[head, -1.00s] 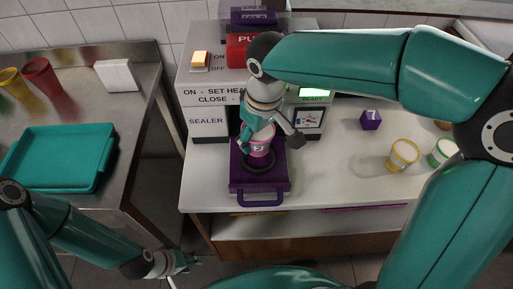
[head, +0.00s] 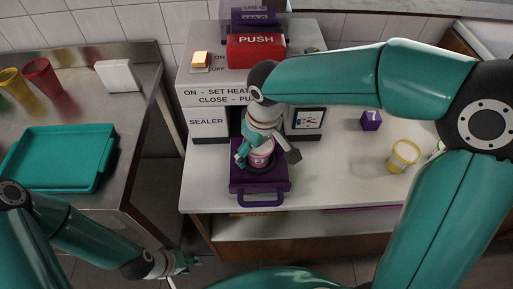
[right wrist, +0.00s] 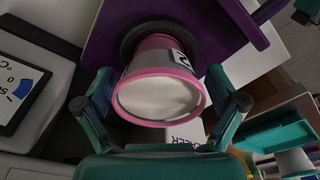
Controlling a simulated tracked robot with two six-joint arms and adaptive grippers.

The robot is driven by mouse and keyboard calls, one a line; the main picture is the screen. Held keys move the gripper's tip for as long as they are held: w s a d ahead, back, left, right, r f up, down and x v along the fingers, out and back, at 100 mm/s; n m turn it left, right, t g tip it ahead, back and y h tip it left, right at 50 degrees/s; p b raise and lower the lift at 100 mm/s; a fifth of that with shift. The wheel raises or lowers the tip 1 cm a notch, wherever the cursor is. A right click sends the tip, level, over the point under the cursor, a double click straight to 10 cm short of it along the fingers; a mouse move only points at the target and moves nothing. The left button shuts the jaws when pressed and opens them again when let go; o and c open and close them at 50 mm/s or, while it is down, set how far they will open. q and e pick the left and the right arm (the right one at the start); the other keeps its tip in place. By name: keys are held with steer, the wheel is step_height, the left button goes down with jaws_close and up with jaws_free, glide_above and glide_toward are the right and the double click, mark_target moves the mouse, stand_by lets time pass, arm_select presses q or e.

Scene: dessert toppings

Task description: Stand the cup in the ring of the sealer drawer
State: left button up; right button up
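The pink and white cup (head: 261,158) stands upright in the black ring (right wrist: 131,38) of the open purple sealer drawer (head: 243,183). In the right wrist view the cup (right wrist: 158,96) shows its pink rim and white top, with the dark ring around its base. My right gripper (head: 266,158) is around the cup. In the right wrist view its two fingers stand either side of the cup, apart from it with small gaps. My left gripper (head: 184,264) is low at the left, away from the cup; its fingers are too small to judge.
The sealer (head: 208,122) stands behind the drawer, with a red PUSH block (head: 256,51) and an orange-lit switch (head: 200,60). A purple cube (head: 370,121) and a yellow-rimmed cup (head: 403,156) are to the right. A teal tray (head: 103,160) lies on the left table.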

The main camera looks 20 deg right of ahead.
steer(key=r, duration=0.4)
steer(key=s+r, duration=0.1)
steer(key=r, duration=0.7)
steer(key=shift+s+d, duration=0.2)
steer(key=shift+d, duration=0.1)
